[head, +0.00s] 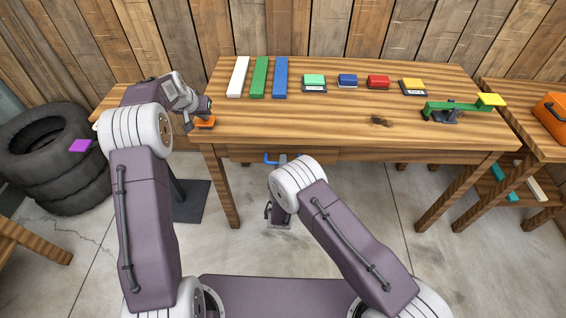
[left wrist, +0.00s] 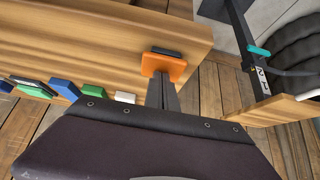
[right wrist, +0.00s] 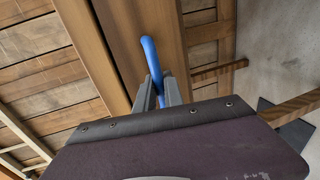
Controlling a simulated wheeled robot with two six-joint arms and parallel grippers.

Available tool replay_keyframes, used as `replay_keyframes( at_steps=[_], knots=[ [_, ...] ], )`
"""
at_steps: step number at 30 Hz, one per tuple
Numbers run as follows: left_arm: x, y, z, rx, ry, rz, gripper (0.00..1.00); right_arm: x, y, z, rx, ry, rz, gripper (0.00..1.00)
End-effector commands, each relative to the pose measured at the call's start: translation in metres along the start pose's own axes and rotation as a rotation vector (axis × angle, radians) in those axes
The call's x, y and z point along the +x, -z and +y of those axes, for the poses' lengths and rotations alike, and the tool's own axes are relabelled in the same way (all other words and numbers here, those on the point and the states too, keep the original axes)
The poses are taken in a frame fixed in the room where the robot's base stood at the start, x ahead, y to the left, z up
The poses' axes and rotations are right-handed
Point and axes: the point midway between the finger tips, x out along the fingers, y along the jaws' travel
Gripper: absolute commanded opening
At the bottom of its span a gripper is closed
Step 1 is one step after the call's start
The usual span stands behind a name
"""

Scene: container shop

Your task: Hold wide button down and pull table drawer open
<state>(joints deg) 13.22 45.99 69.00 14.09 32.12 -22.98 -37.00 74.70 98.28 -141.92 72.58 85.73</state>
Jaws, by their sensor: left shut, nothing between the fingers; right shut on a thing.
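The wide button is an orange block (head: 205,123) at the left front corner of the wooden table (head: 330,120). My left gripper (head: 203,116) is shut with nothing between its fingers, its tips at the orange button. In the left wrist view the fingers end at the orange button (left wrist: 164,66), which has a dark part beside it. The table drawer (head: 350,155) is in the table's front, with a blue handle (head: 273,159). In the right wrist view my right gripper (right wrist: 160,92) is shut on the blue handle (right wrist: 151,56). In the head view, my own arm hides that gripper.
White, green and blue bars (head: 259,78) lie at the table's back left. Small coloured blocks (head: 347,80) stand to their right. A green lever with a yellow pad (head: 490,99) is at the right. Black tyres (head: 55,190) stand at the left, with a purple block (head: 80,146) showing there.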

Motion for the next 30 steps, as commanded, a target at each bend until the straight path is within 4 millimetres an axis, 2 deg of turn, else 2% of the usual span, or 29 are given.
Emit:
replay_keyframes(
  at_steps=[7, 10, 17, 18, 20, 30],
  knots=[
    [0.001, -0.002, 0.0, 0.0, -0.001, -0.004, 0.0, -0.039, 0.001, -0.009, -0.001, 0.003, 0.001, 0.0],
    [0.001, -0.002, 0.0, 0.0, -0.001, -0.005, 0.0, -0.046, 0.0, -0.01, -0.001, 0.001, 0.001, 0.0],
    [0.001, -0.002, 0.0, 0.0, -0.001, -0.005, 0.0, -0.046, 0.0, -0.01, 0.0, 0.0, 0.0, 0.0],
    [0.001, -0.002, 0.0, 0.0, -0.001, -0.005, 0.0, -0.046, 0.0, -0.01, 0.0, 0.0, 0.0, 0.15],
    [0.001, -0.002, 0.0, 0.0, -0.001, -0.005, 0.0, -0.046, 0.0, -0.01, 0.0, 0.0, 0.0, 0.32],
    [0.001, -0.002, 0.0, 0.0, -0.001, -0.006, 0.0, -0.048, 0.0, -0.01, 0.0, 0.001, 0.001, 0.34]
  ],
)
